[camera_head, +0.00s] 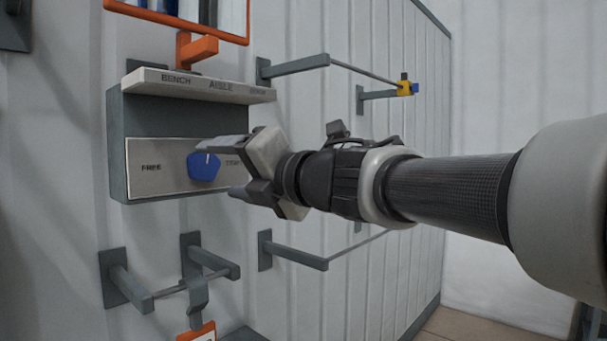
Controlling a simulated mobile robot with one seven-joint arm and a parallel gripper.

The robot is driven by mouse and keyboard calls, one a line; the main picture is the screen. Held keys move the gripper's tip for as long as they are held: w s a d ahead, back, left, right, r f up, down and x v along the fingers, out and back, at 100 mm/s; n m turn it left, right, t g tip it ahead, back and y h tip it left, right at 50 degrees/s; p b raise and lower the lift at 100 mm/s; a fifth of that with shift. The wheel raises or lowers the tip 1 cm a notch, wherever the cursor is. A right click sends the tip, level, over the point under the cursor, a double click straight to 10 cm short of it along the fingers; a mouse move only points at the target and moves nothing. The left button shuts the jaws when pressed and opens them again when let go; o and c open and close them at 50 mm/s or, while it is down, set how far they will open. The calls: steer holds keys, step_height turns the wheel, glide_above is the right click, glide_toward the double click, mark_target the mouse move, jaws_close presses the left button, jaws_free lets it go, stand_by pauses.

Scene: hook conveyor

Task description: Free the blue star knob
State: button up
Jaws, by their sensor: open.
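The blue star knob (203,167) sits on the light face plate (145,172) of a grey wall box, with a white mark at its top. The plate reads "FREE" to the left of the knob; lettering to its right is partly hidden by my gripper. My gripper (232,168) is open at the knob's right side, one finger above and one below the knob's level. I cannot tell whether a finger touches the knob.
A sloped ledge labelled "BENCH" and "AISLE" (200,86) juts out above the knob. An orange-framed carrier (195,31) hangs above it. Grey rail brackets (298,251) stick out of the wall below and right. A yellow and blue piece (406,86) sits on the upper right rail.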

steer(key=v, duration=1.1)
steer(key=shift+s, duration=0.15)
steer(key=shift+d, duration=0.1)
